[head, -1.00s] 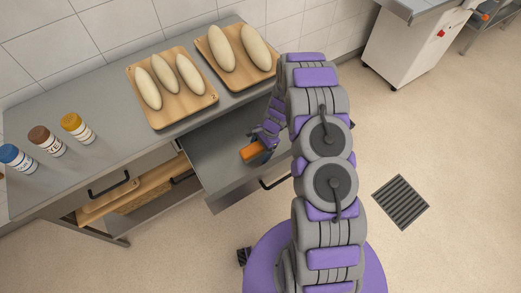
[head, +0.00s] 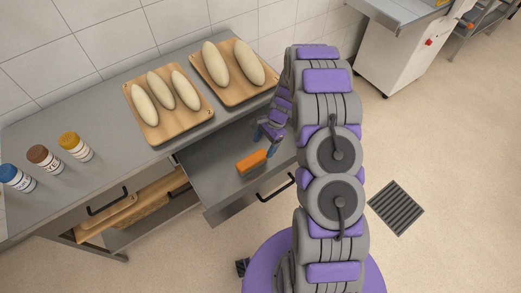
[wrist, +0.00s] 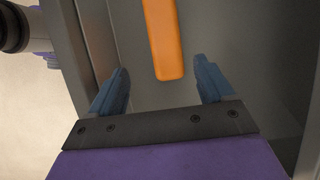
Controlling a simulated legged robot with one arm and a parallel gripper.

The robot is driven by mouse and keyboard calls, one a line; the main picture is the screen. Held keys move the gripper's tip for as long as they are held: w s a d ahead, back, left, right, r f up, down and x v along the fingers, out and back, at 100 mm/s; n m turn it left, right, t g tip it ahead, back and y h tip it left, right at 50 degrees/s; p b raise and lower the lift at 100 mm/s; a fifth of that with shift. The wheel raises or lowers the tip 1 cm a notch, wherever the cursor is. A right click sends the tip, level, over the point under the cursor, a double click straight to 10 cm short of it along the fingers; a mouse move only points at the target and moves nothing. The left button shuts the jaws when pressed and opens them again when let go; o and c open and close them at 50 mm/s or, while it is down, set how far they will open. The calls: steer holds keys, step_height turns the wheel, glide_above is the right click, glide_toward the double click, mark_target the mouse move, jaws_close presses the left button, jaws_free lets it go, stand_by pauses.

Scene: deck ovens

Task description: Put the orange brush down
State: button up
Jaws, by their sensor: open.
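The orange brush (head: 251,162) lies in the open grey drawer (head: 212,176) under the counter, near the drawer's front part. In the wrist view the orange brush (wrist: 165,40) shows as a long orange bar, its near end just beyond and between my fingertips. My gripper (head: 268,145) is open and empty, just behind and above the brush. In the wrist view my gripper (wrist: 162,85) has its two blue fingers wide apart, with nothing between them. The brush's far end is cut off by the wrist view's top edge.
Two wooden boards with dough loaves, the left board (head: 148,132) and the right board (head: 228,92), sit on the counter (head: 100,110). A lower shelf holds wooden boards (head: 122,210). A floor grate (head: 396,208) lies at right.

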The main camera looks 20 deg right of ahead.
steer(key=shift+r, duration=0.65)
steer(key=s+a+r+n+h, duration=0.1)
steer(key=s+a+r+n, duration=0.1)
steer(key=s+r, duration=0.35)
steer(key=s+a+r+n, duration=0.1)
steer(key=s+r+n, duration=0.2)
steer(key=r, duration=0.6)
steer(key=s+a+r+n+h, duration=0.1)
steer(key=s+a+r+n, duration=0.1)
steer(key=s+r, duration=0.45)
steer(key=s+r+n+h, duration=0.1)
steer(key=s+r+n, duration=0.2)
steer(key=s, duration=0.7)
steer(key=s+r+n+h, duration=0.1)
steer(key=s+r+n, duration=0.3)
steer(key=s+r, duration=0.3)
steer(key=s, duration=0.3)
steer(key=shift+s+d, duration=0.3)
steer(key=shift+d, duration=0.1)
